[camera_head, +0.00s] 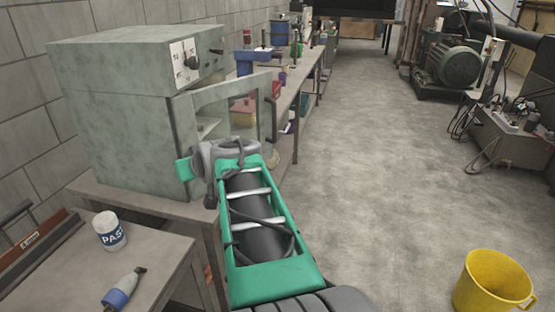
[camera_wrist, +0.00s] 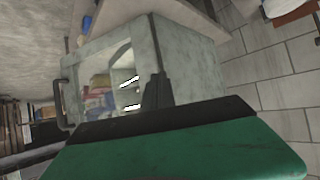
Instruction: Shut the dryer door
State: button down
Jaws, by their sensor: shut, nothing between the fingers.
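The dryer (camera_head: 120,110) is a grey-green mottled metal box on a bench at the left. Its door (camera_head: 225,97) stands open, swung out to the right from the dryer's front, with a window and a dark handle (camera_head: 271,118) at its free edge. In the wrist view the door's window frame (camera_wrist: 133,35) and handle (camera_wrist: 60,104) show at the left, with coloured things seen through the window. My gripper (camera_wrist: 154,85) is shut and empty, and shows in front of the dryer and door. My arm's end covers the door's lower part in the head view; I cannot tell if the fingers touch it.
A near bench (camera_head: 60,270) holds a white paste jar (camera_head: 110,231) and a blue-handled tool (camera_head: 121,291). A long bench with several items runs behind the door. A yellow bucket (camera_head: 493,283) stands at lower right. The floor (camera_head: 400,200) between is clear.

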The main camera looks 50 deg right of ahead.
jog(key=s+d+f+m+t+h+b, duration=0.1)
jog(key=d+f+h+b, duration=0.2)
jog(key=d, duration=0.5)
jog(key=s+d+f+m+t+h+b, duration=0.1)
jog(key=d+f+b, duration=0.1)
jog(key=d+b, duration=0.45)
jog(key=m+t+h+b, duration=0.1)
jog(key=m+h+b, duration=0.1)
jog(key=h+b, duration=0.15)
send_near(275, 124)
jog(key=x, duration=0.6)
jog(key=shift+w+d+p, duration=0.15)
jog(key=shift+p, duration=0.15)
jog(key=shift+w+d, duration=0.15)
